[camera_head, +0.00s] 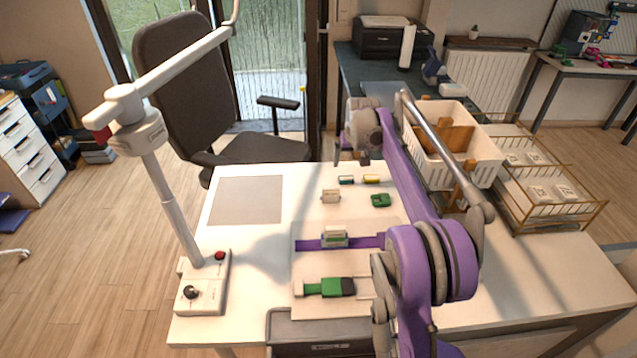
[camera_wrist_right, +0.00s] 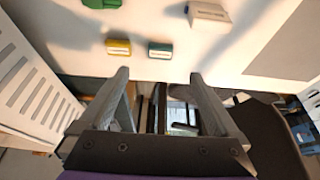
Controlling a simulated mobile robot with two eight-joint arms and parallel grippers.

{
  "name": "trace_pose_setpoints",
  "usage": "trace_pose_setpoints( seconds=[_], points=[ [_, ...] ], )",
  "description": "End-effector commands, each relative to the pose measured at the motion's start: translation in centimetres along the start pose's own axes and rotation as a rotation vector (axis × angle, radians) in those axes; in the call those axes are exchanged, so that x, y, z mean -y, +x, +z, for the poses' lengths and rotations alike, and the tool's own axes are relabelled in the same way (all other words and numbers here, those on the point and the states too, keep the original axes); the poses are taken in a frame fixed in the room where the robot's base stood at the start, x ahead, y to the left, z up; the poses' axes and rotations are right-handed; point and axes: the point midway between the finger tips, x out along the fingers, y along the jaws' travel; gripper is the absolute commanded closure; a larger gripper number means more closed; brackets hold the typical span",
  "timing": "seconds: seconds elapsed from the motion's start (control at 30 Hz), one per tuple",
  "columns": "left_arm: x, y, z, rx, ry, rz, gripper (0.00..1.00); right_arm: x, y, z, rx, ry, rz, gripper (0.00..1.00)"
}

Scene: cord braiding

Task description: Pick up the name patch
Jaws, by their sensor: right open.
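Several small pieces that could be the name patch lie on the white table (camera_head: 250,270); I cannot tell which it is. A yellow piece (camera_head: 371,179) and a teal piece (camera_head: 346,180) lie side by side near the far edge, and both show in the right wrist view, yellow (camera_wrist_right: 118,47) and teal (camera_wrist_right: 160,49). A beige block (camera_head: 330,196) and a green piece (camera_head: 380,200) lie nearer. My right gripper (camera_head: 362,160) is beyond the table's far edge; in its wrist view its fingers (camera_wrist_right: 159,76) are apart and empty, short of the yellow and teal pieces. My left gripper is not in view.
A purple strap (camera_head: 308,244) with a pale-green block and a green strap (camera_head: 322,287) lie on a light board. A grey mat (camera_head: 250,198) is at left. A white stand (camera_head: 177,210) rises front left. White baskets (camera_head: 425,165) stand at right; a chair (camera_head: 190,80) is behind.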

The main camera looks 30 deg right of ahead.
Motion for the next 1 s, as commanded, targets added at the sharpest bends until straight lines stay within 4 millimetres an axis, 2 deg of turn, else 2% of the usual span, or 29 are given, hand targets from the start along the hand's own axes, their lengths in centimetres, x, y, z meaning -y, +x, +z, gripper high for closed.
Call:
trace_pose_setpoints(
  seconds=[0.17,0.4,0.63,0.87,1.0],
  points=[
    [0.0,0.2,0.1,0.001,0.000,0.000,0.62,-0.3,1.6,-0.2,0.000,0.005,0.002,0.03],
    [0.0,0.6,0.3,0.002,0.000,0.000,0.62,-0.2,5.3,-0.2,0.000,0.004,0.001,0.03],
    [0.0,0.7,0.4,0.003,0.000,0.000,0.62,-0.1,7.1,-0.2,0.000,0.004,0.001,0.03],
    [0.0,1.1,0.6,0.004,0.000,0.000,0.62,0.1,10.5,-0.2,0.000,0.004,0.001,0.03],
    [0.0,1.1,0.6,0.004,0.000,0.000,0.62,0.1,11.1,-0.2,0.000,0.004,0.001,0.03]
  ],
)
